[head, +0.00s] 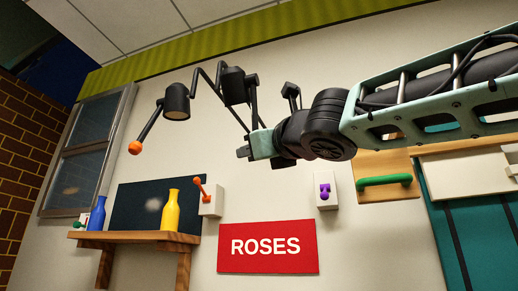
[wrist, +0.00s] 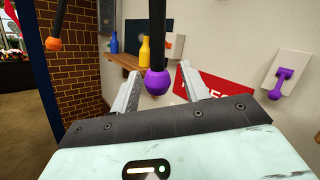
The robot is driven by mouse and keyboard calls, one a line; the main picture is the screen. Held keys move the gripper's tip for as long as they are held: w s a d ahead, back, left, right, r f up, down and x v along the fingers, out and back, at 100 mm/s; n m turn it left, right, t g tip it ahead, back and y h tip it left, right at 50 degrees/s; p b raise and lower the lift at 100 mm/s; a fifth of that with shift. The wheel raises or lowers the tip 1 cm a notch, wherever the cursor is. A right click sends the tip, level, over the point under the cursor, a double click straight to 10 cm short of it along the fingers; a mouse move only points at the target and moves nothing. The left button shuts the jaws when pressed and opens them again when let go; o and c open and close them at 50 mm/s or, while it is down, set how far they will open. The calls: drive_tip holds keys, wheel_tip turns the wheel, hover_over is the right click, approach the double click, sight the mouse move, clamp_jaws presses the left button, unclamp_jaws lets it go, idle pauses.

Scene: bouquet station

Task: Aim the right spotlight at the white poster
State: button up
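The right spotlight (head: 233,86) is a black lamp on a jointed wall arm, above my gripper (head: 243,150) in the head view. Its black rod hangs down toward the gripper. In the wrist view the rod ends in a purple ball (wrist: 157,82), which sits between the two spread grey fingers of my gripper (wrist: 158,88). Gaps show on both sides of the ball, so the gripper is open and not closed on it. The head view hides the ball behind the gripper. I cannot make out a white poster in either view.
The left spotlight (head: 176,101) has an orange ball (head: 135,148). A dark board (head: 128,205) carries a faint light patch. Blue (head: 97,213) and yellow (head: 171,210) bottles stand on a wooden shelf (head: 140,237). A red ROSES sign (head: 268,262) and switches with orange (head: 202,188) and purple (head: 324,191) levers are on the wall.

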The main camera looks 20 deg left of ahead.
drive_tip(key=shift+s+d, duration=0.1)
drive_tip(key=b+v, duration=0.5)
drive_tip(key=v, duration=1.2)
drive_tip(key=shift+s+d+r, duration=0.1)
